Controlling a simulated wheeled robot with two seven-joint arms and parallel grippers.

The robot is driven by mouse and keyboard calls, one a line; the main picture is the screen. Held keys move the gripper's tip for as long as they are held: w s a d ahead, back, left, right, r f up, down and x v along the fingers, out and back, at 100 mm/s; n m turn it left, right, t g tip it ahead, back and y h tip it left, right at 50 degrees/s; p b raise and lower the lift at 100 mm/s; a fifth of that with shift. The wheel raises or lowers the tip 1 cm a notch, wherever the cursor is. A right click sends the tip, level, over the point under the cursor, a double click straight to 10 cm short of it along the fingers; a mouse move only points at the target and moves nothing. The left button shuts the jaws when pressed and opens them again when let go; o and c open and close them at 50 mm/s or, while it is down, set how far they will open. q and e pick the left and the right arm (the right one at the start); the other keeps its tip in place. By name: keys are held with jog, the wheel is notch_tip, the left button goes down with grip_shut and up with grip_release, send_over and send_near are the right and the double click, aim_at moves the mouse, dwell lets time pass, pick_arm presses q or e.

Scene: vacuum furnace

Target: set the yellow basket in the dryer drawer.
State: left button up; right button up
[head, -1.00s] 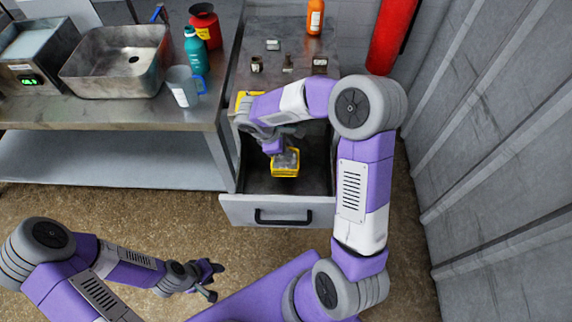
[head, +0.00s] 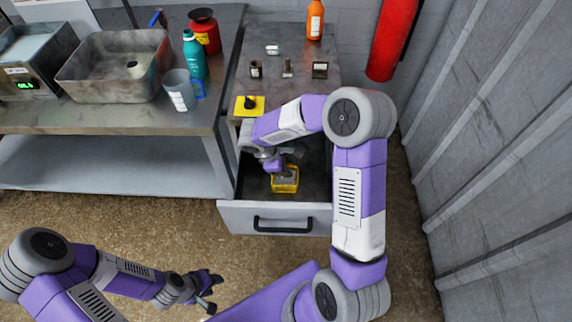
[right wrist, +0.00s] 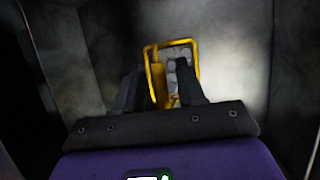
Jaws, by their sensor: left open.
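The yellow basket (head: 285,187) is inside the open dryer drawer (head: 232,216), near its front wall. Grey pieces show in it. It also shows in the right wrist view (right wrist: 155,84), between and beyond the fingertips. My right gripper (head: 280,166) reaches down into the drawer at the basket. In the right wrist view its fingers (right wrist: 160,80) stand apart, with the basket's yellow frame between them. My left gripper (head: 211,290) is open and empty over the floor.
A yellow box with a black knob (head: 249,105) sits at the cabinet's front left corner. Small metal parts and an orange bottle (head: 315,20) stand on the cabinet top. A steel bench (head: 140,118) with a pan (head: 115,80) and jug is at left; a corrugated wall rises at right.

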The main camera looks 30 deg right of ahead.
jog(key=shift+o, duration=0.2)
jog(key=shift+r, duration=0.35)
jog(key=p+v, duration=0.4)
jog(key=v, duration=0.7)
jog(key=shift+a+r, duration=0.2)
jog(key=shift+a, duration=0.05)
